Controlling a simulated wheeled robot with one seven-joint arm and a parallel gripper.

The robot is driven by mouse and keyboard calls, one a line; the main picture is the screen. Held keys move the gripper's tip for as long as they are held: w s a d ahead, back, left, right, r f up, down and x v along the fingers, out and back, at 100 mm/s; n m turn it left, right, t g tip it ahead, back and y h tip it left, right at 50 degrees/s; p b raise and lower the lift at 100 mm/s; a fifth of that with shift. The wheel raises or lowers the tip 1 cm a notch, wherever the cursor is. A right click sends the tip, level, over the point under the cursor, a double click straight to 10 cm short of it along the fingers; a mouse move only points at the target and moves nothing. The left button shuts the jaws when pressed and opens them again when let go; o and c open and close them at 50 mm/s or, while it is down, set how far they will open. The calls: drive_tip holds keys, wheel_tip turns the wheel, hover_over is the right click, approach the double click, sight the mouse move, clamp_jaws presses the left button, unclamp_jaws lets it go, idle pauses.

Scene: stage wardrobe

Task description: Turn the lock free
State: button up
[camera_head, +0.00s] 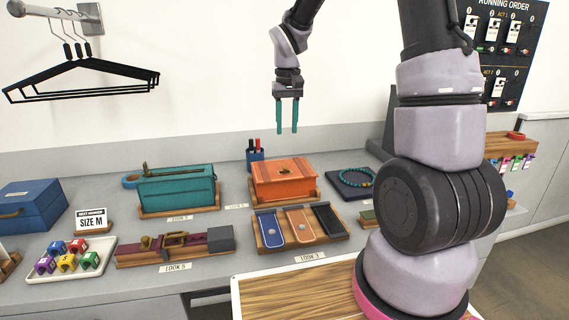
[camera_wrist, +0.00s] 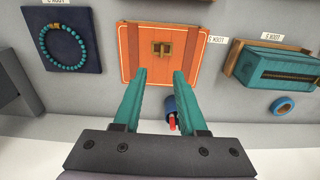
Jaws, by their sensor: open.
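An orange box (camera_head: 284,184) sits on a wooden base in the middle of the counter. A small brass lock piece (camera_head: 284,170) is on its top, and it also shows in the wrist view (camera_wrist: 162,48). My gripper (camera_head: 287,130) is open and empty, pointing down above the orange box and clear of it. In the wrist view my fingers (camera_wrist: 160,74) stand apart, with their tips below the brass piece in the picture. The brass piece's exact turn is too small to tell in the head view.
A teal case (camera_head: 178,190) stands left of the box. A blue cup with pens (camera_head: 255,156) is close behind the box. A tray with three straps (camera_head: 268,230) lies in front. A beaded ring on a dark pad (camera_head: 355,182) is to the right.

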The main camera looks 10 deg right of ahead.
sight(285, 167)
drive_tip(key=f, duration=1.2)
drive_tip(key=shift+w+a+f, duration=0.25)
drive_tip(key=shift+w+f, duration=0.05)
drive_tip(key=shift+w, duration=0.1)
clamp_jaws()
